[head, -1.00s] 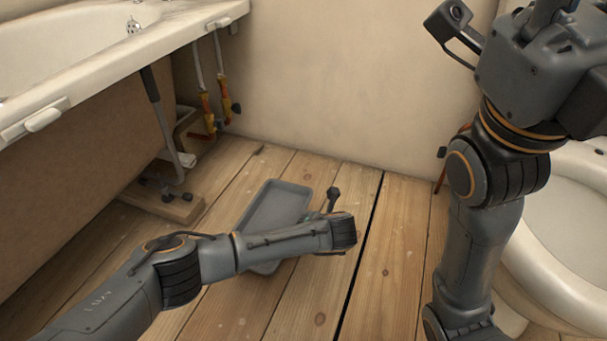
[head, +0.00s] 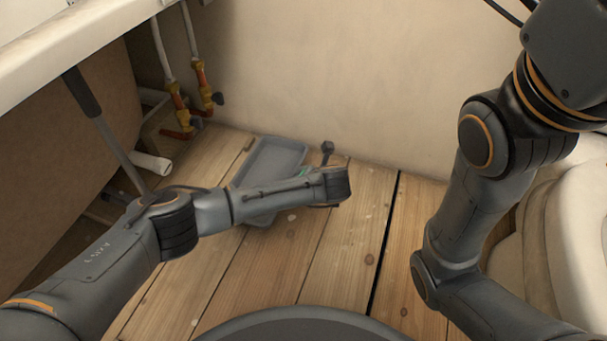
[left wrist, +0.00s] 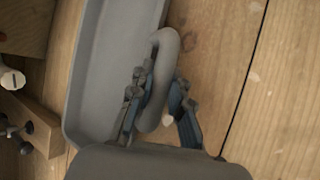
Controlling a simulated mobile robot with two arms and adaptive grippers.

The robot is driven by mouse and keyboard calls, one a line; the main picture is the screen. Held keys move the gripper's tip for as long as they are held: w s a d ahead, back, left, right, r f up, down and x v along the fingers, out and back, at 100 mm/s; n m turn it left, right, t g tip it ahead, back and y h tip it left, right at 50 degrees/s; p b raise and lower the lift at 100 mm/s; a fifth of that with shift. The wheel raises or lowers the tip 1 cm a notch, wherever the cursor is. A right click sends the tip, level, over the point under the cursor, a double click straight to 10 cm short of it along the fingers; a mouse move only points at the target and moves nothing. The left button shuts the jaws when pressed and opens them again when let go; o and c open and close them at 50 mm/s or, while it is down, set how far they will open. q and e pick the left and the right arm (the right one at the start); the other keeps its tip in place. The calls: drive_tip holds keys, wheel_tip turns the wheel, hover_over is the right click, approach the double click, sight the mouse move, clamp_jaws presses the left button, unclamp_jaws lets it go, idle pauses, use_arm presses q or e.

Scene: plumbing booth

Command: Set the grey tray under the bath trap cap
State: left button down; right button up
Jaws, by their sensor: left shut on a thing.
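The grey tray (head: 270,158) is a shallow rectangle low over the plank floor near the back wall, partly covered by my left arm in the head view. In the left wrist view my left gripper (left wrist: 164,86) is shut on the looped grey handle (left wrist: 160,70) at the edge of the tray (left wrist: 108,65). The head view hides these fingers behind my wrist. A white pipe end (head: 152,163) under the bath may be the trap cap; a white round end (left wrist: 12,80) shows at the left wrist view's edge. My right gripper is outside both views.
The bath rim (head: 60,60) and side panel (head: 60,130) stand at the left. Supply pipes with orange-red valves (head: 180,108) come down by the back wall. A wooden block (left wrist: 32,122) lies left of the tray. Bare planks (head: 345,240) are free in the middle; a toilet (head: 575,240) stands right.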

sight(247, 169)
use_arm(q)
drive_tip(key=shift+w+a+f, duration=0.1)
drive_tip(key=shift+w+a, duration=0.1)
drive_tip(key=shift+a, duration=0.6)
drive_tip(key=a, duration=0.1)
drive_tip(key=w+a, duration=0.1)
drive_tip(key=a, duration=0.2)
drive_tip(key=shift+w+a+f, duration=0.35)
drive_tip(key=shift+w+f, duration=0.05)
drive_tip(key=w+a, duration=0.1)
drive_tip(key=a, duration=0.2)
drive_tip(key=w+a, duration=0.1)
drive_tip(key=a, duration=0.1)
drive_tip(key=w+a, duration=0.1)
drive_tip(key=a, duration=0.2)
drive_tip(key=shift+w+a, duration=0.1)
drive_tip(key=shift+a, duration=0.25)
drive_tip(key=a, duration=0.1)
drive_tip(key=w+a, duration=0.1)
drive_tip(key=a, duration=0.2)
drive_tip(key=shift+w+a, duration=0.3)
drive_tip(key=shift+a, duration=0.05)
drive_tip(key=shift+w+a+f, duration=0.15)
drive_tip(key=shift+w+a, duration=0.1)
drive_tip(key=shift+a, duration=0.3)
drive_tip(key=shift+w+a+f, duration=0.15)
drive_tip(key=shift+w+a, duration=0.05)
drive_tip(key=shift+a, duration=0.35)
drive_tip(key=shift+a+f, duration=0.1)
drive_tip(key=shift+f, duration=0.85)
